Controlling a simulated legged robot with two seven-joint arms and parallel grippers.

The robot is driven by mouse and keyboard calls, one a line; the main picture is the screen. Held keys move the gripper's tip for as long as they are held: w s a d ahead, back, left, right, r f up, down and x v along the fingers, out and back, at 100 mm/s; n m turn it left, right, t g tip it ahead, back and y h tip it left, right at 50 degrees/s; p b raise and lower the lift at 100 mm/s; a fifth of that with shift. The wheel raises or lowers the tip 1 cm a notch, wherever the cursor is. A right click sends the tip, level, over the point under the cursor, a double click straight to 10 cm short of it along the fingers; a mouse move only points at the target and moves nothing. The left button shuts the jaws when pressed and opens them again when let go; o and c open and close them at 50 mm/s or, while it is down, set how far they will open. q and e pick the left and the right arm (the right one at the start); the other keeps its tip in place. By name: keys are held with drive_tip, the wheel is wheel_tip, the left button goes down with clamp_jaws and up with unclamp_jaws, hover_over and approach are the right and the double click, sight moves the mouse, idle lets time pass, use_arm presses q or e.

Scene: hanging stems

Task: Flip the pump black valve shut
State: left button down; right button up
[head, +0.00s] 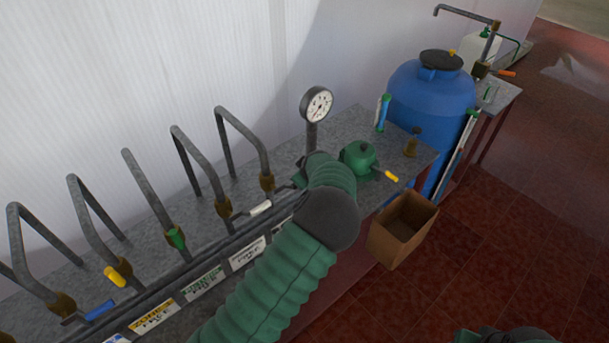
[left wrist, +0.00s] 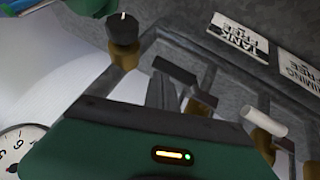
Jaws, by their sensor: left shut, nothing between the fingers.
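The black valve shows in the left wrist view as a black handle (left wrist: 176,70) near a brass body (left wrist: 197,107). In the head view its brass body (head: 267,183) is at the end of a pipe, and my left arm hides most of the handle. My left gripper (left wrist: 161,92) is shut and empty, with its grey fingers just beside the black handle. I cannot tell whether they touch. In the head view my left gripper is hidden behind my arm. My right gripper is not in view.
A white-handled valve (head: 260,208) is close by. Green (head: 176,238), yellow (head: 115,276) and blue (head: 100,309) handles line the bench to the left. A gauge (head: 317,104) and a green pump (head: 360,158) stand nearby.

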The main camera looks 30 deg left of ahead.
use_arm(q)
drive_tip(key=shift+w+f, duration=0.1)
drive_tip(key=shift+f, duration=0.15)
drive_tip(key=shift+d, duration=0.15)
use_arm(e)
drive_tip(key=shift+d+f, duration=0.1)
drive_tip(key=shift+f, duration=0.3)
use_arm(q)
drive_tip(key=shift+f, duration=0.15)
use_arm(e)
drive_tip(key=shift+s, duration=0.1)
